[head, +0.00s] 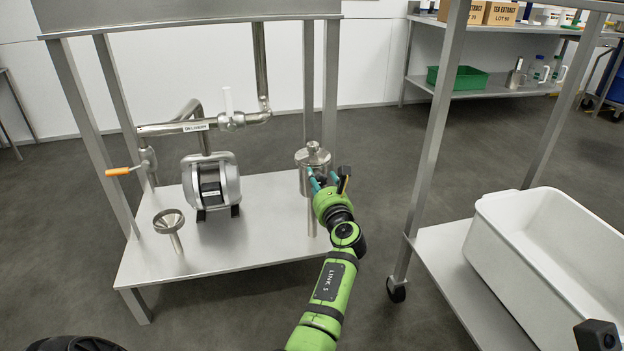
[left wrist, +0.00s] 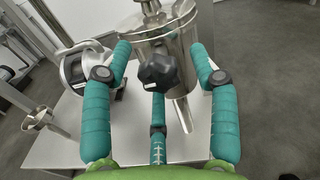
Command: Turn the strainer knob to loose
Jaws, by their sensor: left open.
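The strainer is a shiny metal canister (head: 312,158) with a stepped lid, standing at the right end of the steel shelf. In the left wrist view its body (left wrist: 180,38) fills the top middle. A black lobed knob (left wrist: 158,70) shows in front of the canister there, lying between my teal fingers. My left gripper (head: 326,181) is open right in front of the canister. Its two upper fingers are spread to either side of the knob and the third is below it. I see no clear grip on the knob. My right gripper is not in view.
A pump (head: 211,182) and a metal funnel (head: 169,222) are left of the strainer on the shelf (head: 215,252). Pipes with an orange-handled valve (head: 118,171) run above. A rack upright (head: 431,140) and a white tub (head: 500,242) stand close on the right.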

